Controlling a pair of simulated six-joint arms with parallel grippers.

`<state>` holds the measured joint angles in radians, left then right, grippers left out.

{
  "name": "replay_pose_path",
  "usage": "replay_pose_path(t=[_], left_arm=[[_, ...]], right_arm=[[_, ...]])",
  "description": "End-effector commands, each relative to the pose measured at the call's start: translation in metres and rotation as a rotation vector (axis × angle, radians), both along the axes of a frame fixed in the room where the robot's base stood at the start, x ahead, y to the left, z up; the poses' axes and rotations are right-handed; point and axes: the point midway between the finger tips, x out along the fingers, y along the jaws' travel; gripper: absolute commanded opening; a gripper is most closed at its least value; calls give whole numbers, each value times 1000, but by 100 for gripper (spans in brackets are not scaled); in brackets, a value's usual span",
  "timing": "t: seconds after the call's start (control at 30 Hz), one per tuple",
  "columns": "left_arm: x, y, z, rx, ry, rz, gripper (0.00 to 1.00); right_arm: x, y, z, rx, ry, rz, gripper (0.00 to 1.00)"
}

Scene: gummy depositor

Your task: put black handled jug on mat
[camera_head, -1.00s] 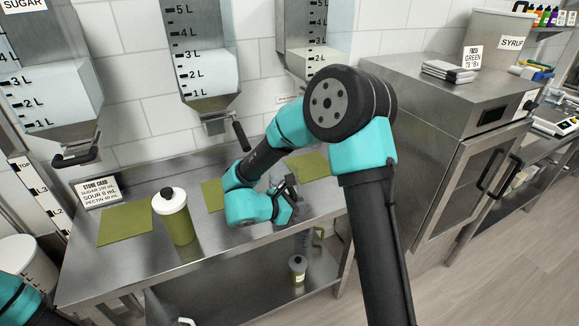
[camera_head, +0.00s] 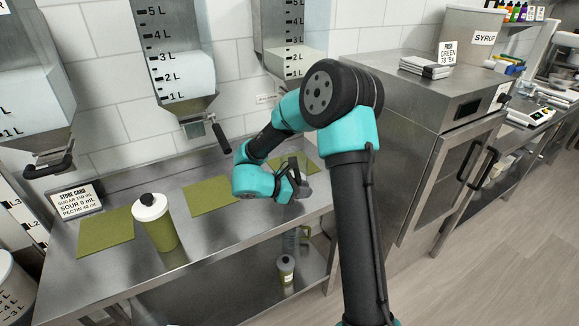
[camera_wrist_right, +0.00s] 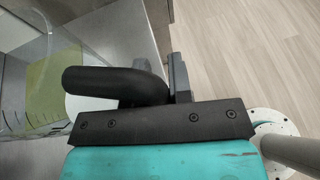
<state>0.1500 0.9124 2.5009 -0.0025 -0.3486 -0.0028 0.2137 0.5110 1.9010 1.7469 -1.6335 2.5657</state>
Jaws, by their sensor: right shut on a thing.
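My right gripper (camera_head: 296,187) is at the right end of the steel bench, just in front of the right green mat (camera_head: 300,162). It is shut on the black handle (camera_wrist_right: 112,84) of a clear jug (camera_wrist_right: 40,92), which shows at the left of the right wrist view. Green shows through the clear wall. In the head view the jug is mostly hidden by my gripper and arm. I cannot tell whether its base touches the mat. A middle mat (camera_head: 211,196) and a left mat (camera_head: 104,233) are bare. My left gripper is not in view.
A white-lidded green bottle (camera_head: 156,225) stands between the left and middle mats. A store card (camera_head: 75,199) stands behind the left mat. A dispenser lever (camera_head: 221,137) hangs above the bench. A smaller bottle (camera_head: 286,272) stands on the lower shelf. An oven cabinet (camera_head: 440,130) stands to the right.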

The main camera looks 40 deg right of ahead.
Motion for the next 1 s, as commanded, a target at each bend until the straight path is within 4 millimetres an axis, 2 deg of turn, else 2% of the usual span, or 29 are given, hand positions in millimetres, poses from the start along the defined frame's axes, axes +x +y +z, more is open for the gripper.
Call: replay_pose_path(t=[0.17, 0.33, 1.0], left_arm=[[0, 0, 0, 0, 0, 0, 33], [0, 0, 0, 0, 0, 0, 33], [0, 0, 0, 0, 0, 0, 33]], right_arm=[[1, -1, 0, -1, -1, 1, 0], [12, -13, -2, -1, -3, -1, 0], [101, -110, -15, -1, -2, 0, 0]])
